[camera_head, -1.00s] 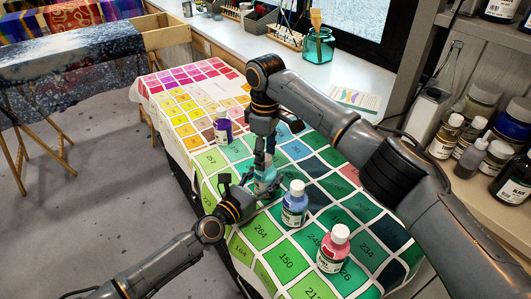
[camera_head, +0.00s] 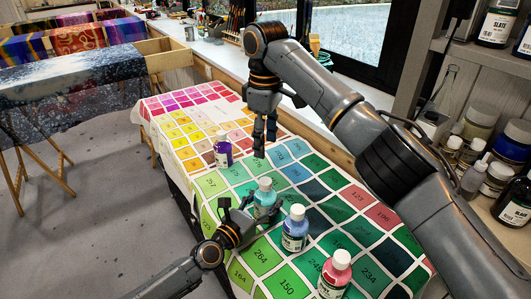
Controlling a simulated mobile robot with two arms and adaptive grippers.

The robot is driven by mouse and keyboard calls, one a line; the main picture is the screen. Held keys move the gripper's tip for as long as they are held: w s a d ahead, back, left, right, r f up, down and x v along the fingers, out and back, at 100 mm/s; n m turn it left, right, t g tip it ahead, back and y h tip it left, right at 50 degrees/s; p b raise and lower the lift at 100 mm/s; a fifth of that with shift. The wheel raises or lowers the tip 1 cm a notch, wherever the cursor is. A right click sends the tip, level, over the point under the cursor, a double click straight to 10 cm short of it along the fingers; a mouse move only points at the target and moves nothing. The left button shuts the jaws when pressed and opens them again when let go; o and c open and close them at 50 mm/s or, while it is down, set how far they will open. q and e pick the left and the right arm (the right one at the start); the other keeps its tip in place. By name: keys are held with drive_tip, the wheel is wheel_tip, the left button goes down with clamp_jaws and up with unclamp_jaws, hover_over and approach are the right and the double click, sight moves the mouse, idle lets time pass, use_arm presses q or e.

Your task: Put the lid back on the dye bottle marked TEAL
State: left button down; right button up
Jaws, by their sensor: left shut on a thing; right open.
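A bottle of teal dye (camera_head: 266,202) stands on the colour chart cloth near the middle. A pale greenish-white cap (camera_head: 265,183) sits on its top; how tight it is I cannot tell. The label is too small to read. My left gripper (camera_head: 250,211) is shut on this bottle from its left side, and its fingers partly hide the lower body. My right gripper (camera_head: 265,146) is open and empty, with its fingers pointing down, above the chart behind the bottle and apart from it.
A blue bottle (camera_head: 294,232) and a pink bottle (camera_head: 334,278) stand in front of the teal one, to the right. A purple bottle (camera_head: 223,154) stands behind, to the left. The chart cloth (camera_head: 180,128) is clear at the far end. Shelf jars (camera_head: 481,116) stand at right.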

idle(0.3)
use_arm(q)
drive_tip(key=shift+c, duration=1.9)
unclamp_jaws()
drive_tip(key=v, duration=1.2)
drive_tip(key=shift+a, duration=0.1)
